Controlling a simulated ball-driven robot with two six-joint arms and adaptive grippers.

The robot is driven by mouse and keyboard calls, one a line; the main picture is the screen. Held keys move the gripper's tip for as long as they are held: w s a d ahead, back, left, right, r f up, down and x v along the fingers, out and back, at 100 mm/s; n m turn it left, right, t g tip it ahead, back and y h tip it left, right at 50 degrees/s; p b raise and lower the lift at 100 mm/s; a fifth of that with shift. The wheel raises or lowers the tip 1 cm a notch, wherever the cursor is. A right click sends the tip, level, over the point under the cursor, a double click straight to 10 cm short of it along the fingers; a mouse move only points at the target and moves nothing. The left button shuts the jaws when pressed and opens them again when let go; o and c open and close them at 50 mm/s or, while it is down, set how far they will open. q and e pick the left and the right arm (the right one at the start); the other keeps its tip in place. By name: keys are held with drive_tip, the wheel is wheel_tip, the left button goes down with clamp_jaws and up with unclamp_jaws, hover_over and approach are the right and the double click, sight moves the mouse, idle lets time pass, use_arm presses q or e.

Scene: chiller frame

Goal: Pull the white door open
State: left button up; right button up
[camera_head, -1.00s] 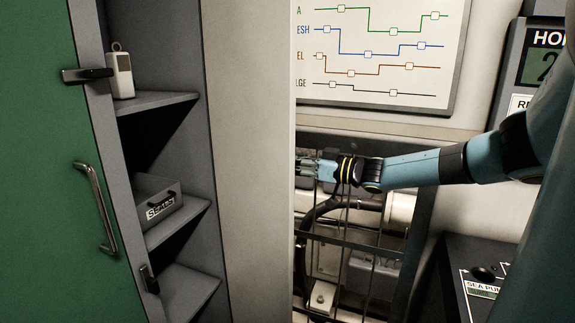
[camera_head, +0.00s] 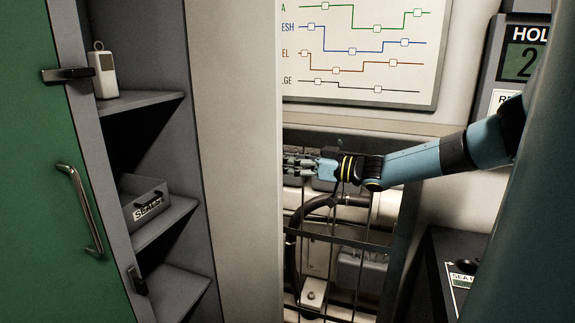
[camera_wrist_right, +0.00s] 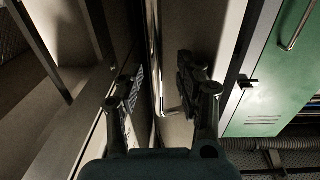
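The white door (camera_head: 235,150) stands in the middle of the head view as a tall pale panel, with the piped chiller frame showing to its right. My right gripper (camera_head: 291,165) is at the door's right edge, its fingers pointing left. In the right wrist view the white door (camera_wrist_right: 203,25) shows behind the fingers, with a bent metal handle (camera_wrist_right: 158,75) running up it. My right gripper (camera_wrist_right: 158,88) is open there, with one finger on each side of the handle's line. I cannot tell whether either finger touches the handle. My left gripper is out of view.
A green door (camera_head: 35,170) with a metal handle stands open at the left. Shelves (camera_head: 140,101) hold a small white device (camera_head: 104,75) and a grey labelled bin (camera_head: 146,204). A dark console (camera_head: 450,260) stands at the lower right. A line chart (camera_head: 355,50) hangs above.

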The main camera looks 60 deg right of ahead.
drive_tip(key=s+d, duration=0.1)
drive_tip(key=s, duration=0.8)
drive_tip(key=shift+d, duration=0.15)
drive_tip(key=shift+s, duration=0.1)
